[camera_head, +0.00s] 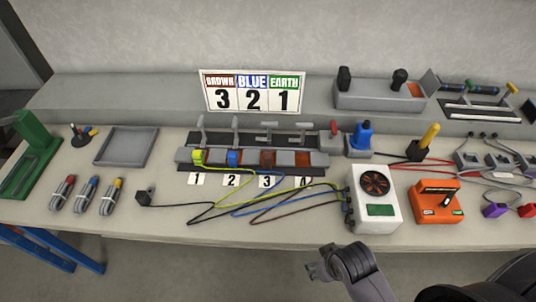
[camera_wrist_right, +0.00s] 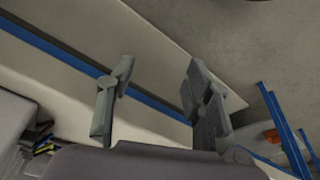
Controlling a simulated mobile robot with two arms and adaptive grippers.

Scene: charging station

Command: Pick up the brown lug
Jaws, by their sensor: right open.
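The terminal block (camera_head: 180,156) has slots numbered 1 to 4. A yellow-green lug (camera_head: 198,157) is at slot 1 and a blue lug (camera_head: 234,158) at slot 2. A brownish-red piece (camera_head: 267,159) shows at slot 3; I cannot tell whether it is the brown lug. A thin brown wire (camera_head: 285,214) from the white fan box (camera_head: 386,210) loops on the bench; its end is unclear. My right gripper (camera_head: 318,270) is in front of the bench edge, well apart from the block. In the right wrist view its fingers (camera_wrist_right: 158,85) are apart and empty. My left gripper is not in view.
A dark block (camera_head: 145,198) on a black cable lies left on the bench. A sign (camera_head: 252,92) reads brown 3, blue 2, earth 1. An orange device (camera_head: 437,201) stands right of the fan box. The bench front left of the fan box is mostly free.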

